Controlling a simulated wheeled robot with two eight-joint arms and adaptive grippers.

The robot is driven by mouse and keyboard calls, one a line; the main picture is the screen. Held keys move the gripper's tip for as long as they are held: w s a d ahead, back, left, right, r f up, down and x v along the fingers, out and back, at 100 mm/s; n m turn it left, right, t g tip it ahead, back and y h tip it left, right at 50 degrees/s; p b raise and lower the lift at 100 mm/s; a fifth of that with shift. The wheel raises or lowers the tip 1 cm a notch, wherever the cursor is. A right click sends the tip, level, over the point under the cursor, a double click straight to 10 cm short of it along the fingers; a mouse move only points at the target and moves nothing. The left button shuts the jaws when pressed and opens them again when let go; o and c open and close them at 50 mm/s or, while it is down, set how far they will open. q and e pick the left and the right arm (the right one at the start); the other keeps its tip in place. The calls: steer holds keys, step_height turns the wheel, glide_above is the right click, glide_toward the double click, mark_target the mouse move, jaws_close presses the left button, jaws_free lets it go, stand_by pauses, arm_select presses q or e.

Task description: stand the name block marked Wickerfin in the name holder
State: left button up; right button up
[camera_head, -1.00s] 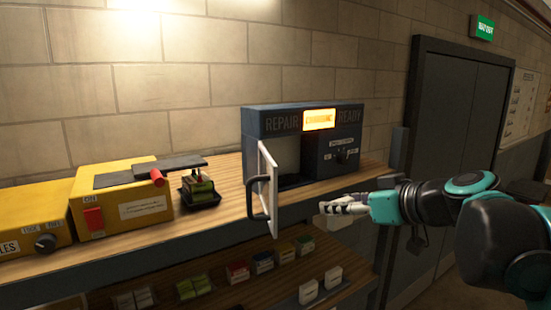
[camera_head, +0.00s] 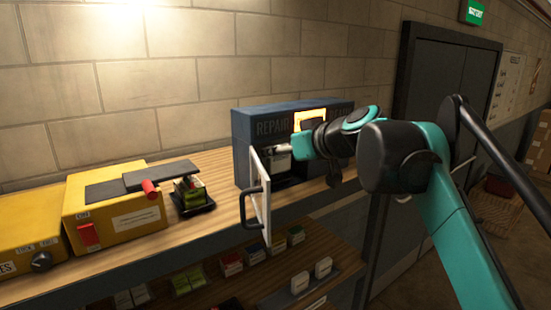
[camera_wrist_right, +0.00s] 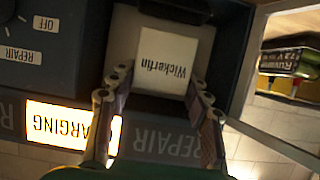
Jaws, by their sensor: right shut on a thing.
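The white name block marked Wickerfin (camera_wrist_right: 165,62) shows in the right wrist view, its lettering upside down. My right gripper (camera_wrist_right: 159,86) is shut on it, one finger along each side. In the head view my right gripper (camera_head: 282,148) reaches into the open front of the dark blue repair charger (camera_head: 262,118), behind the swung-open white door (camera_head: 261,195). My forearm hides much of the charger's front. I cannot make out a name holder. My left gripper is not in view.
Yellow boxes (camera_head: 120,207) and a black tray (camera_head: 190,209) with green-labelled blocks stand on the wooden bench (camera_head: 222,225) to the left. A lower shelf holds several small blocks. The open door juts out over the bench's front edge.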

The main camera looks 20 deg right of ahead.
mark_target(281, 162)
steer(key=shift+w+a, duration=0.25)
steer(key=shift+w, duration=0.55)
step_height(281, 162, down, 4)
steer(key=shift+s+r, duration=0.1)
steer(key=shift+r, duration=0.15)
steer(key=shift+f, duration=0.1)
steer(key=o, duration=1.1)
steer(key=shift+o, duration=0.2)
